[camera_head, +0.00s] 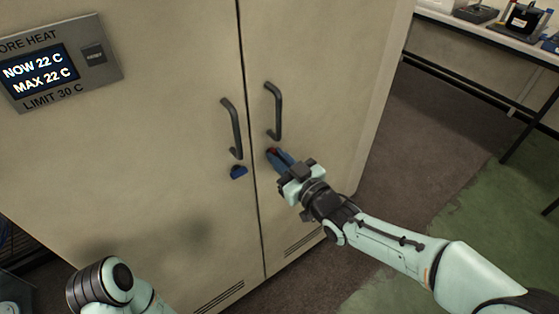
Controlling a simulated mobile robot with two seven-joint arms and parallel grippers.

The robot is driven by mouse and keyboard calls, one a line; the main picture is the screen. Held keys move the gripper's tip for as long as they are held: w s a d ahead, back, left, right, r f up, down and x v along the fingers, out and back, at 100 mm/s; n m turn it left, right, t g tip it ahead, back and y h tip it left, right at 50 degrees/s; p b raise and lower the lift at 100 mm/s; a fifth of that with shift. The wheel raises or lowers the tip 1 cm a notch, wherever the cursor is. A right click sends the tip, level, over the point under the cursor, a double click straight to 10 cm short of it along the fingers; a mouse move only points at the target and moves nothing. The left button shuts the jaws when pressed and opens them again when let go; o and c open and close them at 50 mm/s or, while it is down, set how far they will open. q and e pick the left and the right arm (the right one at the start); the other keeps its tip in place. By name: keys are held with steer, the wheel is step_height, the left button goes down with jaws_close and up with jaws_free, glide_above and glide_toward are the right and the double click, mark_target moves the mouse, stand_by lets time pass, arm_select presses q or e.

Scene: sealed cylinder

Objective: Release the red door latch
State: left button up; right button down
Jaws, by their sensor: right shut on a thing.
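The cabinet (165,110) has two beige doors with a narrow seam between them. The red latch (272,151) is on the right door, below that door's dark handle (275,110); only a small red part shows. My right gripper (279,158) is at the latch, its blue fingers shut on it and covering most of it. A blue piece (238,172) sits on the left door, below the left dark handle (231,128). Both doors look closed. Part of my left arm shows at the lower left, but its gripper is not visible.
A display panel (60,62) on the left door reads NOW 22 C, MAX 22 C, LIMIT 30 C. A workbench (480,28) with equipment stands at the upper right. The dark carpet (440,125) right of the cabinet is clear.

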arm_select(q)
steer(key=shift+s+a+f, duration=0.15)
steer(key=shift+s+f, duration=0.2)
steer(key=shift+f, duration=0.15)
arm_select(e)
steer(key=shift+m, duration=0.8)
steer(key=c, duration=1.2)
jaws_free()
steer(key=shift+o, duration=0.2)
steer(key=shift+d, duration=0.1)
arm_select(q)
steer(key=shift+s+d+r+p, duration=0.15)
steer(key=shift+d+r+p, duration=0.15)
steer(key=shift+r, duration=0.2)
steer(key=shift+s+d+r+p, duration=0.15)
steer(key=shift+d+r+p, duration=0.15)
steer(key=shift+r, duration=0.2)
arm_select(e)
steer(key=v, duration=1.3)
